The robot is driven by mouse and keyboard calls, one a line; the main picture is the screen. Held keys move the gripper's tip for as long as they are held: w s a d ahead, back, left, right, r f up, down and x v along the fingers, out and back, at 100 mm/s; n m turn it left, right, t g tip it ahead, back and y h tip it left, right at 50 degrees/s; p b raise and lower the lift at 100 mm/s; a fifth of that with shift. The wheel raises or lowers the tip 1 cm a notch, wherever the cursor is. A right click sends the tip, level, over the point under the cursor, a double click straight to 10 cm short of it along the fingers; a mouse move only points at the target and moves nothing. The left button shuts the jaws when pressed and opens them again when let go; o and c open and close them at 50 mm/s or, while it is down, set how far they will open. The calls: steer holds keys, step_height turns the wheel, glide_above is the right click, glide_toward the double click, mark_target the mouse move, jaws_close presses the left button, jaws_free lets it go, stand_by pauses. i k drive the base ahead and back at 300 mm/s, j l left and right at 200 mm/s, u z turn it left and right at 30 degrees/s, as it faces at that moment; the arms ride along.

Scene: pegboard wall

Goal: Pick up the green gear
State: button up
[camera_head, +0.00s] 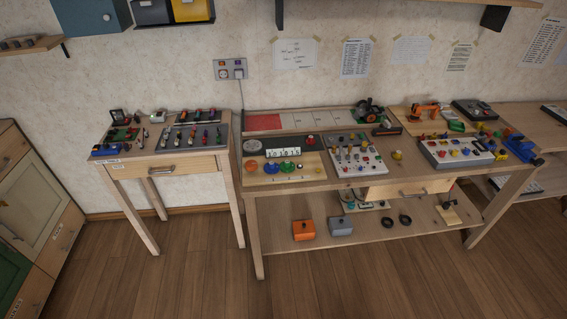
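A small green round piece (286,167) that looks like the green gear lies on the left part of the long workbench (280,182). It sits in a row with an orange round piece (251,166) on its left and a blue round piece (270,168) beside it. Its teeth are too small to make out. Another green object (457,126) lies further right on the bench, its shape unclear. My gripper is not in view.
A panel with switches (357,158) stands right of the round pieces. A second panel (462,152) is further right. A drawer (408,188) sticks out at the front. A smaller table (172,160) stands left. Wooden floor (190,280) in front is clear.

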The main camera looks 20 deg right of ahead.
mark_target(287, 165)
steer(key=i+l, duration=0.1)
steer(key=l, duration=0.45)
steer(key=l+u, duration=0.1)
steer(key=l, duration=0.45)
steer(key=i+l, duration=0.15)
steer(key=l, duration=0.4)
